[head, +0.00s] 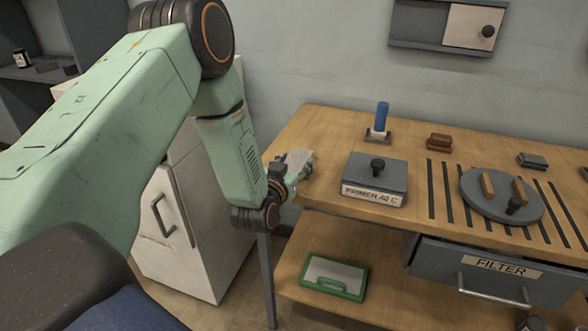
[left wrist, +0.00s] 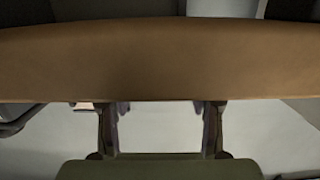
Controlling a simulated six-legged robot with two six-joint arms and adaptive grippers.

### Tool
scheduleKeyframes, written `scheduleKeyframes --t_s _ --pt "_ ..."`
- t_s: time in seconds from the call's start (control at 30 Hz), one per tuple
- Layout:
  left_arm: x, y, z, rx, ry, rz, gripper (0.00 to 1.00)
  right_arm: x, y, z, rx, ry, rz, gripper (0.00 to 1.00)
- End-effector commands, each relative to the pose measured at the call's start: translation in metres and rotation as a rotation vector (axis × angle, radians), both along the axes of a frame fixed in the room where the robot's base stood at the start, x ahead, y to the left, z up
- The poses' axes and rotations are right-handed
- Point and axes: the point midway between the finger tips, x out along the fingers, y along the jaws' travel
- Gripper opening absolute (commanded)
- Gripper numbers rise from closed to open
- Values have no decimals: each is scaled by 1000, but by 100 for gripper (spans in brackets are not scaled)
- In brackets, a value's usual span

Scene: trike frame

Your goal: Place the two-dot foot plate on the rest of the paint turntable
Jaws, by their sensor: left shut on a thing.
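The paint turntable (head: 480,203) is a round grey disc on the right of the workbench, with two upright brown pieces and a black knob on it. My left gripper (head: 297,176) is at the bench's left end, far from the turntable. It is shut on a pale grey plate (head: 299,159); no dots can be made out on it, so I cannot tell whether it is the two-dot foot plate. In the left wrist view the fingers (left wrist: 160,128) stand apart below a broad brown surface. My right gripper is not in view.
On the workbench (head: 330,122) stand a primer box (head: 377,175), a blue-handled tool (head: 381,119), a reddish-brown block (head: 439,141) and a small grey block (head: 532,160). A filter drawer (head: 450,270) is under the top. A green-framed case (head: 333,278) lies on the lower shelf.

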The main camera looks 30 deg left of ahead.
Motion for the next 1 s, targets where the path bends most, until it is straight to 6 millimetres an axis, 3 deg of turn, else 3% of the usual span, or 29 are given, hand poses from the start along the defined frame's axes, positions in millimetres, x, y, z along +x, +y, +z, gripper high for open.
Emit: scheduleKeyframes --t_s 0.5,0.53,0.77,1.0 --pt "1 0 -10 1 -4 -1 11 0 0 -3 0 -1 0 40" --pt "0 0 -11 0 -2 -1 56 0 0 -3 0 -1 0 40" --pt "0 0 -10 0 -2 -1 75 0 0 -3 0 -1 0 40" --pt "0 0 -10 0 -2 -1 77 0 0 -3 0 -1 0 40"
